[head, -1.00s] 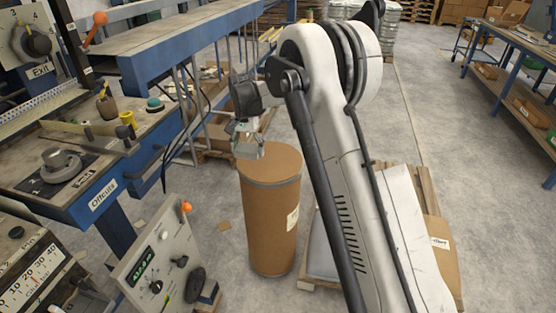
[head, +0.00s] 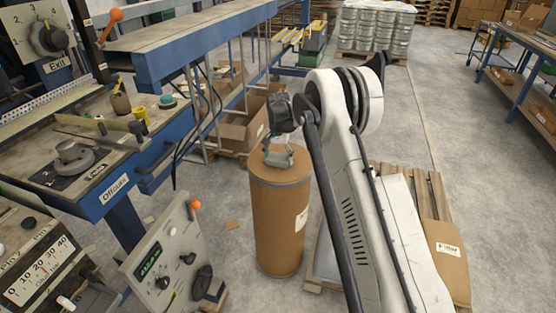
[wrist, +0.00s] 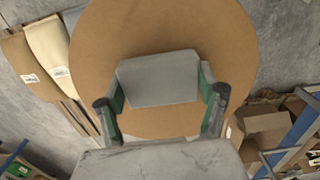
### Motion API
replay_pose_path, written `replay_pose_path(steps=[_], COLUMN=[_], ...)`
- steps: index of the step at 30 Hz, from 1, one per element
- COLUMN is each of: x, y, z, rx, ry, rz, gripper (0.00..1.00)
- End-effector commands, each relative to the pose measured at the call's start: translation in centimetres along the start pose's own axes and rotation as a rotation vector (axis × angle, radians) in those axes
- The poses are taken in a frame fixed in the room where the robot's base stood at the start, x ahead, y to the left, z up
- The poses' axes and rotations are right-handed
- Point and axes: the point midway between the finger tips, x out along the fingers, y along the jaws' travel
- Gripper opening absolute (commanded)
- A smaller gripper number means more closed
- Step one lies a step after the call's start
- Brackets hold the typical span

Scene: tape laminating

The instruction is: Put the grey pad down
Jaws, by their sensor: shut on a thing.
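The grey pad (wrist: 158,78) is a flat, pale grey block. My gripper (wrist: 161,90) is shut on it, with one green-sided finger at each of its sides in the wrist view. The pad is over the round brown lid of the fibre drum (wrist: 200,35). In the head view my gripper (head: 281,157) points down at the top of the upright drum (head: 278,225). The pad is too small there to make out clearly. I cannot tell whether the pad touches the lid.
The blue-framed bench with the Offcuts label (head: 112,190) stands left of the drum. A control box (head: 160,262) is at the front left. A pallet with sacks (head: 440,235) lies right of the drum. Cardboard boxes (head: 235,130) lie behind it.

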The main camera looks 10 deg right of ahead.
Motion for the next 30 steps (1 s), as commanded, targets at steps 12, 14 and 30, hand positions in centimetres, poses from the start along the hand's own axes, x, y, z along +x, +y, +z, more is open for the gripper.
replay_pose_path(steps=[12,14,30], x=[0.7,0.6,-0.9], y=[0.0,0.0,0.0], z=[0.0,0.0,0.0], rx=[0.0,0.0,0.0], ry=[0.0,0.0,0.0], rz=[0.0,0.0,0.0], gripper=[0.43,0.78,0.9])
